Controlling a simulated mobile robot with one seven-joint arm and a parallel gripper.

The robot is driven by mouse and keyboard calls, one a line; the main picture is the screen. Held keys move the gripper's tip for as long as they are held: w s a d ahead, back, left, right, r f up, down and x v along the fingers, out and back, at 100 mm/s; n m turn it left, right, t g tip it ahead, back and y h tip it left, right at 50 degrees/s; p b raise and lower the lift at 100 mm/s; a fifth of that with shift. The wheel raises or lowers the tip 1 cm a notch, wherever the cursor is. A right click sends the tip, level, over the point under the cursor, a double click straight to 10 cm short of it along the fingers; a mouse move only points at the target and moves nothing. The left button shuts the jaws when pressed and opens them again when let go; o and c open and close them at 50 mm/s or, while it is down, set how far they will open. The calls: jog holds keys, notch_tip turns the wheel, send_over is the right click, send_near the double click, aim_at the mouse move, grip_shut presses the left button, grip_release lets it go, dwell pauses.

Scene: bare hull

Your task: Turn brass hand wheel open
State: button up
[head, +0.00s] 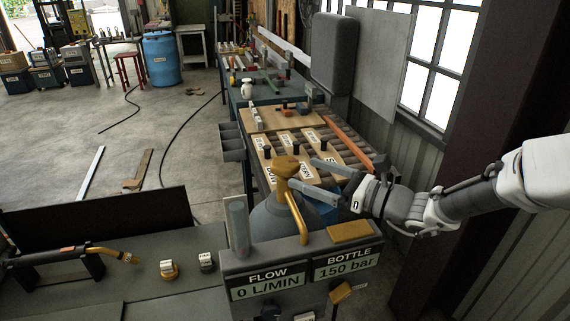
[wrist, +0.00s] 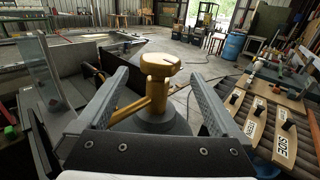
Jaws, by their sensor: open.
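The brass hand wheel (head: 286,164) tops a yellow-brass valve on a grey bottle (head: 268,222) behind the gauge panel. It has a dark line on its top in the wrist view (wrist: 161,64). My gripper (head: 302,175) comes in from the right, its fingers pointing at the wheel. In the wrist view my gripper (wrist: 161,72) is open, with one finger on each side and the wheel centred in the gap near the fingertips. I cannot tell whether either finger touches it.
The gauge panel (head: 303,262) reads flow 0 L/MIN and bottle 150 bar. A brass pipe (head: 297,218) runs down from the valve. A clear tube (head: 238,226) stands to the left. A roller bench with labelled wooden boards (head: 300,150) lies behind. A torch (head: 100,252) rests at left.

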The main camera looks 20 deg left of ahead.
aim_at(285, 162)
jog(key=a, duration=0.4)
jog(key=w+a, duration=0.1)
jog(key=a, duration=0.1)
jog(key=shift+a, duration=0.4)
jog(key=shift+p, duration=0.3)
jog(key=c, duration=1.2)
